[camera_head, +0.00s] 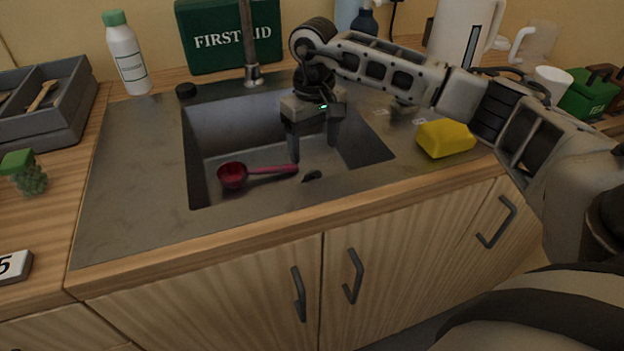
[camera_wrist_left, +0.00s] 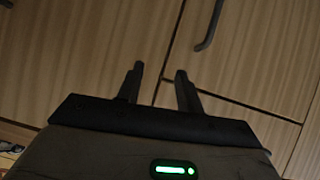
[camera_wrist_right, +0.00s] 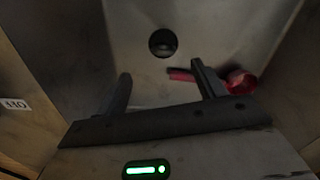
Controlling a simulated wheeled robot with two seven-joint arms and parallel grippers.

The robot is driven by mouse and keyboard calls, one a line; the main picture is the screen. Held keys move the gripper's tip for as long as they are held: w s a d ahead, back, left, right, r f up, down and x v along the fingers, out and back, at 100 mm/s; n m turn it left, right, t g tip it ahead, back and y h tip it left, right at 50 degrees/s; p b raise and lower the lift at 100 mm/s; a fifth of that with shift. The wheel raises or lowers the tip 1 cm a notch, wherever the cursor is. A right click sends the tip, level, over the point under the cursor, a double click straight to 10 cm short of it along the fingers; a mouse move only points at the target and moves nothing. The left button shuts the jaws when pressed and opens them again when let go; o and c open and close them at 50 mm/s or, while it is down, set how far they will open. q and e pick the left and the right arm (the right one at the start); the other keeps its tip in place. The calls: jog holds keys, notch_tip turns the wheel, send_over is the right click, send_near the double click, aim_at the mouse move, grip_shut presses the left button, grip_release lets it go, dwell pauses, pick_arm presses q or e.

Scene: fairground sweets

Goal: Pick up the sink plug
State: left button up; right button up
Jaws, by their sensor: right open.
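A short black round piece that looks like the sink plug (camera_head: 186,90) lies on the steel top at the sink's back left corner. A dark round thing (camera_head: 312,176) lies on the sink floor, partly hidden by the front rim. It shows in the right wrist view (camera_wrist_right: 163,42) beyond my fingers; I cannot tell whether it is the drain or a plug. My right gripper (camera_head: 313,152) points down into the sink (camera_head: 235,120), open and empty, behind this dark round thing. My left gripper (camera_wrist_left: 160,82) is open and empty in front of the wooden cupboard doors.
A red ladle (camera_head: 232,175) lies in the sink, its handle close to my right fingers. The tap (camera_head: 252,75) stands behind. A yellow block (camera_head: 445,138) is right of the sink, a white bottle (camera_head: 127,55) at back left. The steel top left of the sink is clear.

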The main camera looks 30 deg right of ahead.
aim_at(311, 173)
jog(key=f, duration=0.5)
jog(key=f+p, duration=0.1)
jog(key=f, duration=0.1)
jog(key=shift+a+f, duration=0.35)
jog(key=shift+a, duration=0.05)
jog(key=c, duration=1.1)
